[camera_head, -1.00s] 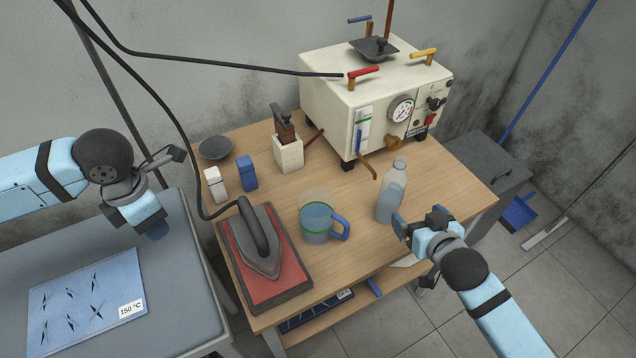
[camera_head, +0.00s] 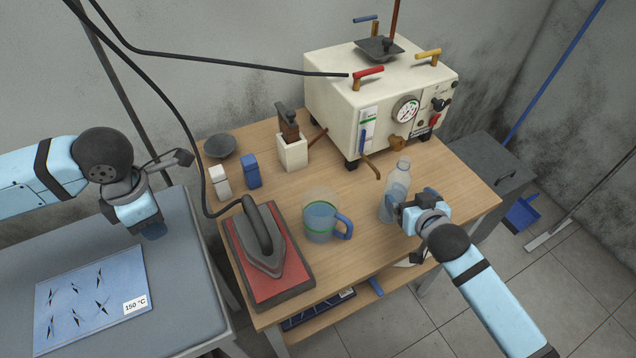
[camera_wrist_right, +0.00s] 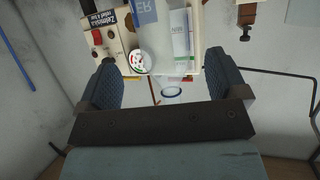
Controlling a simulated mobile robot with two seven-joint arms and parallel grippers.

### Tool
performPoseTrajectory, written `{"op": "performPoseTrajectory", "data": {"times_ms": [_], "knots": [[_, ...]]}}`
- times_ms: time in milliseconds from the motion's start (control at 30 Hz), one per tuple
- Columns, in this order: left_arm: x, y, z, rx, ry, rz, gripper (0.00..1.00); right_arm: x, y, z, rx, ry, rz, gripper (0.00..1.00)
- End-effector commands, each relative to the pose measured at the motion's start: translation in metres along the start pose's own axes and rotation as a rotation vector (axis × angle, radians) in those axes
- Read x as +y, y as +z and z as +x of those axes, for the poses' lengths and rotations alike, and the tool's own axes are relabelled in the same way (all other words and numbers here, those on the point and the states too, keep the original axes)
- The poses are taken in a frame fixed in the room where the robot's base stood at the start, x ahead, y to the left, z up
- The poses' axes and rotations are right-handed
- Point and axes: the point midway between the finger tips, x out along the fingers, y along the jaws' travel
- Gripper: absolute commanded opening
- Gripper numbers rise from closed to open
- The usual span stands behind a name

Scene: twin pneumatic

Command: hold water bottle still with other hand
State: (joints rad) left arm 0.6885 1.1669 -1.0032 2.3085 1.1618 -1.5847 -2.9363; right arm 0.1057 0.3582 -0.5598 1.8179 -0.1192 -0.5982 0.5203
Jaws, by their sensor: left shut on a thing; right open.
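The clear water bottle (camera_head: 398,184) stands upright near the right side of the wooden table (camera_head: 455,197). My right gripper (camera_head: 409,197) is at its lower body, open, with fingers on either side of it in the head view. In the right wrist view the two fingers (camera_wrist_right: 165,85) are wide apart, with a thin dark-blue ring (camera_wrist_right: 172,92) between them. I cannot tell whether the fingers touch the bottle. My left gripper (camera_head: 152,232) is shut, pointing down over the grey side table; what it grips is too small to make out.
A blue-handled jug (camera_head: 319,222) stands left of the bottle. An iron (camera_head: 262,240) rests on a red pad. A white press machine (camera_head: 345,100) with a gauge and levers stands behind. A blue sheet (camera_head: 92,295) lies on the grey table.

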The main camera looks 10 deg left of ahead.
Motion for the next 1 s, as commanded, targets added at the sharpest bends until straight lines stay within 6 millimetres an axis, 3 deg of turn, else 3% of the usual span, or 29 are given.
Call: {"op": "performPoseTrajectory", "data": {"times_ms": [467,800,1000], "knots": [[0.0,0.0,-0.002,0.0,0.0,0.0,0.1,0.0,-0.002,0.012,0.001,0.0,0.0,0.91],[0.0,0.0,-0.009,0.0,0.0,0.0,0.1,-0.004,-0.009,0.056,-0.001,-0.001,0.0,0.91],[0.0,0.0,-0.009,0.0,0.0,0.0,0.1,-0.004,-0.008,0.061,-0.001,-0.001,0.0,0.91]]}}
